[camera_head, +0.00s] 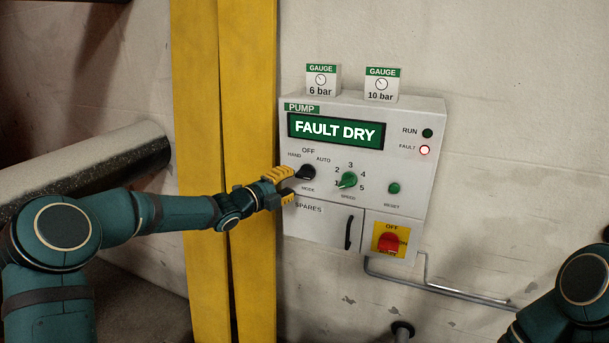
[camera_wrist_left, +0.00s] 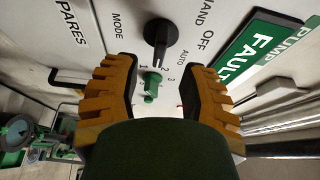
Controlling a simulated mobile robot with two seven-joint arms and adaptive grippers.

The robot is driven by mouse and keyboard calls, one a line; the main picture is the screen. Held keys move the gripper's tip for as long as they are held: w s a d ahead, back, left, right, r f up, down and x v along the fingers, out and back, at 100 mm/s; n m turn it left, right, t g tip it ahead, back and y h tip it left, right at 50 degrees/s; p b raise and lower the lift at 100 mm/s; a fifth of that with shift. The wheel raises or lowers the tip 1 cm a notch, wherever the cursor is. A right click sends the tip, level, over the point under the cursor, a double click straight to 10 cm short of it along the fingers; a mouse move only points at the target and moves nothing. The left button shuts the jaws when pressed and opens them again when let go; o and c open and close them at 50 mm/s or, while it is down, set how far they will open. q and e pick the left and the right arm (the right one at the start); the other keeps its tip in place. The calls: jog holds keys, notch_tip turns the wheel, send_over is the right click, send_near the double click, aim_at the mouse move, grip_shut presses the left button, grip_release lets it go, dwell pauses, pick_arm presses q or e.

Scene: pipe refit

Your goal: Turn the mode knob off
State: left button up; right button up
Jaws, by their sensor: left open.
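The black mode knob (camera_head: 307,172) is on the white pump panel (camera_head: 405,120), with HAND, OFF and AUTO printed above it and MODE below. My left gripper (camera_head: 291,185) is at the knob's left with its yellow fingers spread. In the left wrist view, the mode knob (camera_wrist_left: 157,32) sits beyond the open fingertips (camera_wrist_left: 159,67), roughly between them, and no grip on it shows. I cannot tell for certain which mark the knob points at. My right gripper is out of view; only part of that arm shows at lower right.
The green speed knob (camera_head: 348,179) is close at the right of the mode knob. The screen (camera_head: 335,131) reads FAULT DRY and the fault lamp (camera_head: 425,150) is red. Below are a spares door handle (camera_head: 349,232) and a red switch (camera_head: 389,242). A yellow post (camera_head: 250,90) stands left.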

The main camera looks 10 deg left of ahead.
aim_at(301, 177)
pick_arm(q)
jog(key=x, duration=0.6)
jog(key=shift+w+d+p, duration=0.15)
jog(key=shift+w+p, duration=0.05)
jog(key=shift+p, duration=0.2)
grip_shut()
